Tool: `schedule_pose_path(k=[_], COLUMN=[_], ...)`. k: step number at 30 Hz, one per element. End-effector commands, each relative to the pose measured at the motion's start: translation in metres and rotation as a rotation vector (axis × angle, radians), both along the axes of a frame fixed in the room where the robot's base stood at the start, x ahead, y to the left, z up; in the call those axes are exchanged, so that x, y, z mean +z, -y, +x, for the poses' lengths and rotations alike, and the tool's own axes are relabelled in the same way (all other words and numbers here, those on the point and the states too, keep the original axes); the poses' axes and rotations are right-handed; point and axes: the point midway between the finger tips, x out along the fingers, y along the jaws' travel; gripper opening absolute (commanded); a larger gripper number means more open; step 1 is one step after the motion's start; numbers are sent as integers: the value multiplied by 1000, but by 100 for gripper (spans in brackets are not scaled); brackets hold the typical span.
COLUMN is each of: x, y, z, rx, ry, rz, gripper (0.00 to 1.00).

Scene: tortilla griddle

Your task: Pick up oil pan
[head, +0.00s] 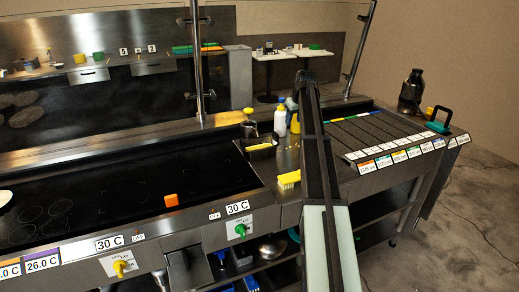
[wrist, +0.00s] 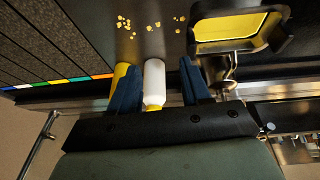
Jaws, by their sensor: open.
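The oil pan (head: 262,148) is a small dark rectangular pan with yellow oil in it, on the counter right of the black griddle. In the wrist view the oil pan (wrist: 203,39) is at the upper right, with a metal handle or bracket at its lower edge. My gripper (wrist: 158,68) has two blue fingers spread apart and holds nothing. The pan is to the right of both fingers and apart from them in the wrist view. In the head view my arm hides most of the gripper.
A white bottle (wrist: 154,82) and a yellow bottle (wrist: 119,76) show behind the fingers. Yellow crumbs (wrist: 153,25) lie on the counter. A yellow sponge-like block (head: 289,179) is near the front edge; an orange block (head: 171,200) is on the griddle. A metal post (head: 197,70) stands behind.

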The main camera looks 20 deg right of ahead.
Motion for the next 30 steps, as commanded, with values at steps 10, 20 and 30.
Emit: schedule_pose_path(k=[10, 20, 30], x=[10, -36, -65], y=[-46, -44, -45], z=[18, 37, 50], rx=[-3, -3, -2], ry=[-7, -8, -6], rz=[68, 67, 65], gripper=[47, 47, 47])
